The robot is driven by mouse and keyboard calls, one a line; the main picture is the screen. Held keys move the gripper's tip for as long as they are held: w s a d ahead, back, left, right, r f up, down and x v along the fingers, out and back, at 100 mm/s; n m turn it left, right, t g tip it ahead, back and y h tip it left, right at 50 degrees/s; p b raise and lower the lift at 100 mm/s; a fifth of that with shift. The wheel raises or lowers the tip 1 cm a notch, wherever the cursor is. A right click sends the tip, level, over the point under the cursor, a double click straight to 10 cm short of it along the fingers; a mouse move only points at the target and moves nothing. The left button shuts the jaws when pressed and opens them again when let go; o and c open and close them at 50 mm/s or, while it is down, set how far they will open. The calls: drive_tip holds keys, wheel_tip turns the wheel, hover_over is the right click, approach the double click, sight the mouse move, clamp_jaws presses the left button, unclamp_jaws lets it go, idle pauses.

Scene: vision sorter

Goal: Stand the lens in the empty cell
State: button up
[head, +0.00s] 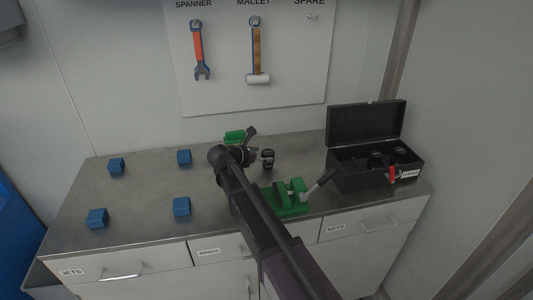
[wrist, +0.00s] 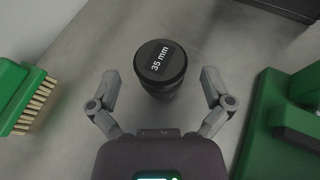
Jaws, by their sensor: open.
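A black lens (head: 268,158) stands upright on the metal bench near its middle. In the wrist view the lens (wrist: 160,66) shows a dark cap marked "35 mm". My gripper (wrist: 160,88) is open, with one finger on each side of the lens and a gap on both sides. In the head view my gripper (head: 254,142) is just left of the lens and partly hidden by my arm. An open black case (head: 345,180) stands at the right of the bench, with its lid up. Two dark round lenses show in its cells, and the left part looks empty.
A green vise (head: 290,205) sits at the front of the bench, also at the right in the wrist view. A green brush (wrist: 22,92) lies left of the lens. Several blue blocks (head: 182,206) stand on the left half. A red latch (head: 393,175) is on the case front.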

drive_tip(key=p+v, duration=0.3)
drive_tip(key=v, duration=0.7)
drive_tip(key=shift+r, duration=0.1)
drive_tip(key=shift+r+p, duration=0.15)
drive_tip(key=shift+p, duration=0.2)
